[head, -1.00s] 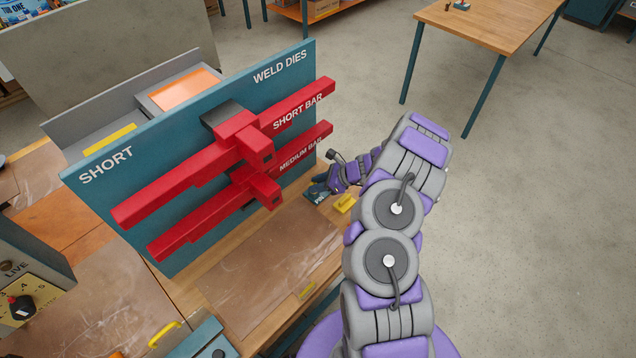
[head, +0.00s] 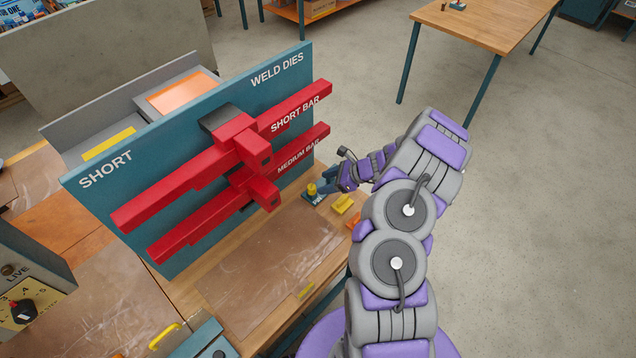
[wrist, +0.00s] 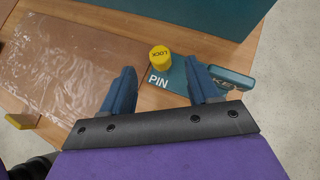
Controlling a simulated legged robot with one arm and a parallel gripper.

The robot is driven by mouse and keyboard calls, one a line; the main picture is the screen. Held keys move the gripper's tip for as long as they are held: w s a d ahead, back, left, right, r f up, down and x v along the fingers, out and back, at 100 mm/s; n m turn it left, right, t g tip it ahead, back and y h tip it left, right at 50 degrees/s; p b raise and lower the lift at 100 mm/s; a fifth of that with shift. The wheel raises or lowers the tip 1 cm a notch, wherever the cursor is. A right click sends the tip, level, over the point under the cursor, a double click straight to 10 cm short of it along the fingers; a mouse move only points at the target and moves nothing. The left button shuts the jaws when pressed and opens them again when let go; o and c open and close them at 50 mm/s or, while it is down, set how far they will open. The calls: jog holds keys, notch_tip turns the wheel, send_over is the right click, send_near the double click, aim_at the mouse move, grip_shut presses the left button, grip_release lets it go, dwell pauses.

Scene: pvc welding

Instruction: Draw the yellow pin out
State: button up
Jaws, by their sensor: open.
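The yellow pin (wrist: 159,55) has a round head marked LOCK. It stands in a teal base (wrist: 157,82) marked PIN. In the head view the pin (head: 312,189) is near the right end of the teal board, on the bench. My gripper (wrist: 160,70) is open and empty. In the wrist view its two blue fingers are apart, with the pin's head between and just beyond their tips. In the head view my gripper (head: 327,184) is just right of the pin. The pin's lower part is hidden under its head.
A teal WELD DIES board (head: 200,150) with red bars (head: 240,135) stands left of my gripper. A teal block marked KEY (wrist: 234,82) lies right of the pin. A clear sheet (head: 270,255) covers the bench front.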

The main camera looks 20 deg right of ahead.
jog(key=p+v, duration=0.1)
jog(key=v, duration=1.1)
jog(key=shift+d+p, duration=0.2)
jog(key=shift+p, duration=0.2)
jog(key=shift+s, duration=0.2)
